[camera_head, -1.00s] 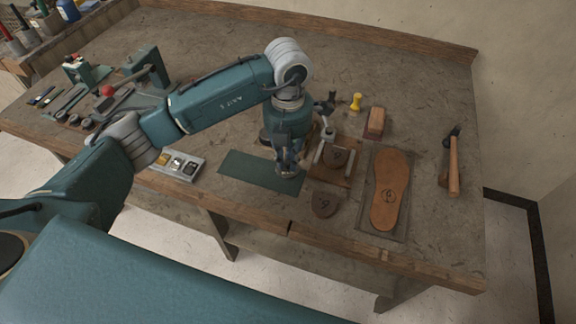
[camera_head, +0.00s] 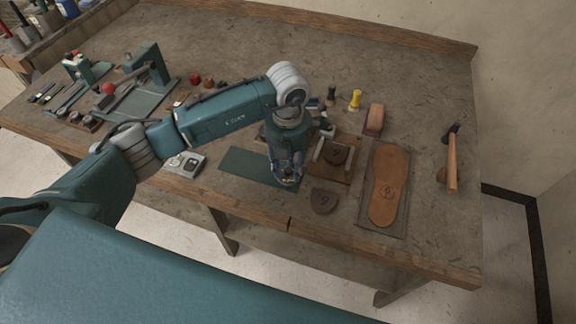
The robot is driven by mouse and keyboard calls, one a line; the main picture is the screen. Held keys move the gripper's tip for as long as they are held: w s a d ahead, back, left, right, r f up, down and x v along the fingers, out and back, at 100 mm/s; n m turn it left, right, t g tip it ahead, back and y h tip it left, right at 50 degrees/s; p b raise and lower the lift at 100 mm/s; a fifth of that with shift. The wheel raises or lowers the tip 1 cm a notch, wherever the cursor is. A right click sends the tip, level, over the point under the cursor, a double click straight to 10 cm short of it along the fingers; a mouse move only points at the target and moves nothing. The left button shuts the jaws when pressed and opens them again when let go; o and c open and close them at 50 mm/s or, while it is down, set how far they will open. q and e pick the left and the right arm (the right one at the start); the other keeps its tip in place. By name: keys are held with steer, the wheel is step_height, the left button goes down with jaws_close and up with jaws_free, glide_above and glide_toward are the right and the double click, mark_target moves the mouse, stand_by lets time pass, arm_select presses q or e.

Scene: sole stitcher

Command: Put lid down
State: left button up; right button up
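My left gripper (camera_head: 287,179) points down over the right end of the dark green mat (camera_head: 240,164), near the front of the bench. Its fingers are small and dark here, so I cannot tell whether they are open or shut, or whether they hold anything. I cannot make out a lid for certain. My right gripper is out of view.
Right of the gripper are a wooden fixture (camera_head: 345,171) with metal bars, a brown heel piece (camera_head: 323,200) and a tan sole (camera_head: 389,189) on a dark board. A hammer (camera_head: 452,163) lies far right. A small grey tray (camera_head: 196,168) lies left of the mat.

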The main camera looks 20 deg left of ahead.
mark_target(288, 170)
arm_select(q)
steer(key=shift+r, duration=0.45)
step_height(288, 170, up, 12)
steer(key=b, duration=0.3)
steer(key=shift+f, duration=0.25)
steer(key=shift+s+f, duration=0.1)
